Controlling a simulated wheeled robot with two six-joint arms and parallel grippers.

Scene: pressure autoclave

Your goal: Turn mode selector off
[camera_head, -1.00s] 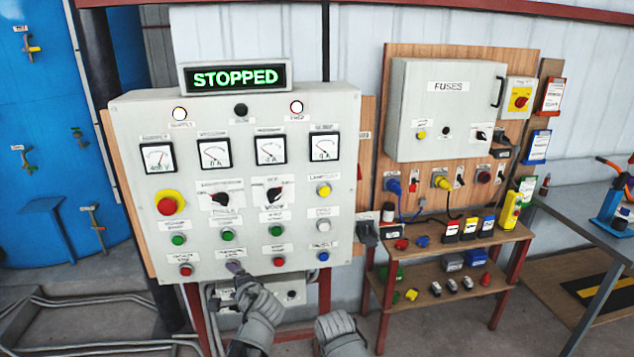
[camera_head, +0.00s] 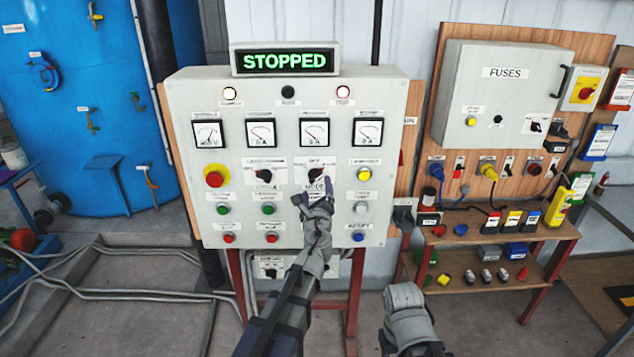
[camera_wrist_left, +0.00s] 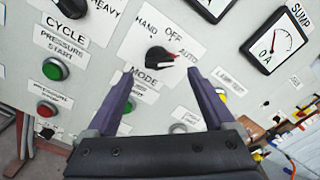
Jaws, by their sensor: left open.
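The mode selector (camera_wrist_left: 160,58) is a black rotary knob with a red and white pointer, on a white label reading HAND, OFF, AUTO and MODE. Its pointer is turned toward AUTO. In the head view the selector (camera_head: 316,174) is partly hidden by my left gripper (camera_head: 314,191). In the left wrist view my left gripper (camera_wrist_left: 160,74) is open, its two dark fingers apart on either side below the knob, with nothing between them. My right arm shows low in the head view; its fingers cannot be made out.
The control panel (camera_head: 290,215) carries a second black selector (camera_head: 263,176), a red emergency button (camera_head: 214,179), several push buttons and dial gauges. A display (camera_head: 287,61) above reads STOPPED. A fuse box (camera_head: 497,98) and a shelf (camera_head: 470,223) with small parts stand to the right.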

